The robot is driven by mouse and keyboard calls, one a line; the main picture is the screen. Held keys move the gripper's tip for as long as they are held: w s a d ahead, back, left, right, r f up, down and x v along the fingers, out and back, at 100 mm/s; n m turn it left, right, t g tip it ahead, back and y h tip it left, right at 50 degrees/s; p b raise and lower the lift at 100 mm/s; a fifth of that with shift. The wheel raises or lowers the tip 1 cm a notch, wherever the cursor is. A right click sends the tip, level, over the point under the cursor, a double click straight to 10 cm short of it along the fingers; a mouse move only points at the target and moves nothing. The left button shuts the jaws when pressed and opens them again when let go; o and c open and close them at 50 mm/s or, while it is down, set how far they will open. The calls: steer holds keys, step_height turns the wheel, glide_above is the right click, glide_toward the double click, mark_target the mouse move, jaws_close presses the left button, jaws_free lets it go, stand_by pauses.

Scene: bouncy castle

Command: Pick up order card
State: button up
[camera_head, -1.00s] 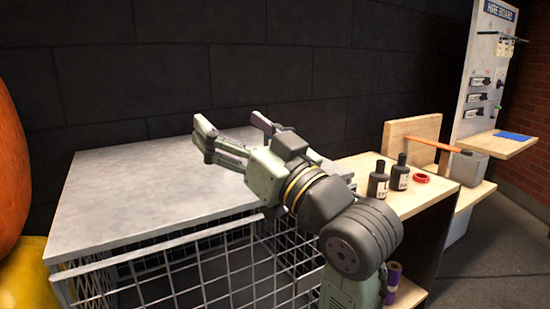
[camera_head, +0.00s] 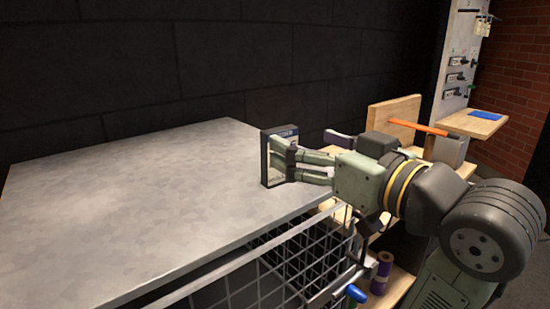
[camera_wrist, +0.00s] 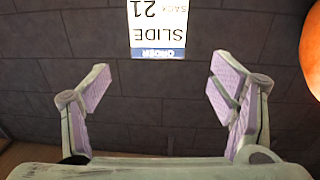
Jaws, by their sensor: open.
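The order card (camera_wrist: 158,24) shows at the top middle of the wrist view, white with a blue band, its print upside down, reading "ORDER", "SLIDE" and "21". In the head view a dark-framed upright panel that looks like this card (camera_head: 266,158) stands by the right end of the grey tabletop (camera_head: 120,200). My gripper (camera_head: 304,146) is open beside it, with the near finger overlapping the panel in the picture. In the wrist view my gripper (camera_wrist: 162,88) has its two pads wide apart with nothing between them; the card lies beyond them. Contact cannot be told.
A wire mesh cage (camera_head: 290,265) is under the grey top. To the right are a wooden board (camera_head: 393,117), an orange bar (camera_head: 432,130), a grey box (camera_head: 446,149) and a purple roll (camera_head: 382,268). A dark block wall (camera_head: 230,60) stands behind. The grey top's left is clear.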

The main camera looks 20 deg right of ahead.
mark_target(284, 132)
steer(key=p+x, duration=0.2)
steer(key=x, duration=0.5)
steer(key=shift+w, duration=0.45)
steer(key=shift+c, duration=0.2)
steer(key=c, duration=1.6)
